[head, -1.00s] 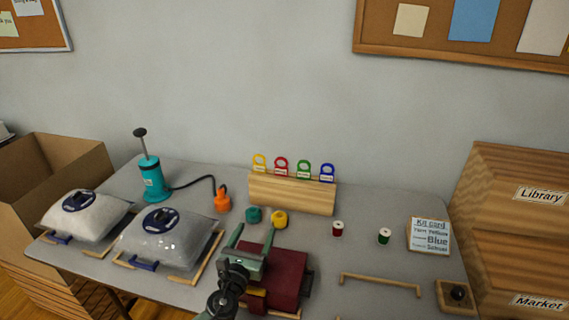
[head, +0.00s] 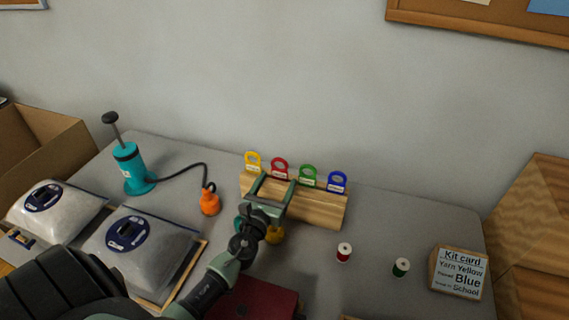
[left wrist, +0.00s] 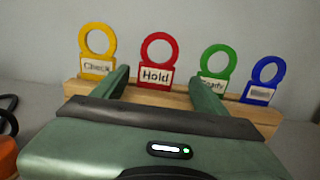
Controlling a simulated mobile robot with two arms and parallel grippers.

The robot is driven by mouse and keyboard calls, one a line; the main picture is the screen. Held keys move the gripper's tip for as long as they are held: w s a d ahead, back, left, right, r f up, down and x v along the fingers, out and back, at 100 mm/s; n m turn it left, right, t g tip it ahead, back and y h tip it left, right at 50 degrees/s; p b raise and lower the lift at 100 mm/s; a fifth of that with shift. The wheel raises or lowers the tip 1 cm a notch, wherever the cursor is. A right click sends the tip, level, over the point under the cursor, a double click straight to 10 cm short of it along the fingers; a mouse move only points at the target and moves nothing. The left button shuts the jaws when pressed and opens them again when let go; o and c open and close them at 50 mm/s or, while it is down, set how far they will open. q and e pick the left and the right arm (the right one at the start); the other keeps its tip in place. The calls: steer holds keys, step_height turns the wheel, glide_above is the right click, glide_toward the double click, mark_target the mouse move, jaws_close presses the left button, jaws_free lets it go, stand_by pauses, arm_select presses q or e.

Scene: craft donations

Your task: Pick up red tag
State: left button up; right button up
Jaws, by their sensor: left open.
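The red tag (head: 279,169) stands upright in a wooden block (head: 318,209) at the back of the table, between a yellow tag (head: 253,161) and a green tag (head: 308,175). A blue tag (head: 337,182) stands at the right end. My left gripper (head: 274,183) is open and empty, in front of the block and just below the red tag. In the left wrist view the red tag (left wrist: 156,75) reads "Hold" and shows between the two fingertips (left wrist: 162,84), beyond them. The green tag (left wrist: 214,80) is partly hidden by the right finger. My right gripper is not in view.
A teal pump (head: 130,168) with a hose to an orange nozzle (head: 209,202) stands left. Clear bags (head: 140,244) lie front left. A dark red box (head: 252,299) is below my arm.

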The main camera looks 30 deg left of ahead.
mark_target(279, 173)
arm_select(q)
steer(key=x, duration=0.2)
steer(key=shift+w+a+r, duration=0.1)
steer(key=shift+w+a, duration=0.05)
steer(key=shift+w, duration=0.25)
steer(key=x, duration=0.3)
steer(key=shift+w+a, duration=0.4)
steer(key=shift+w, duration=0.4)
steer(key=shift+s, duration=0.1)
steer(key=c, duration=1.4)
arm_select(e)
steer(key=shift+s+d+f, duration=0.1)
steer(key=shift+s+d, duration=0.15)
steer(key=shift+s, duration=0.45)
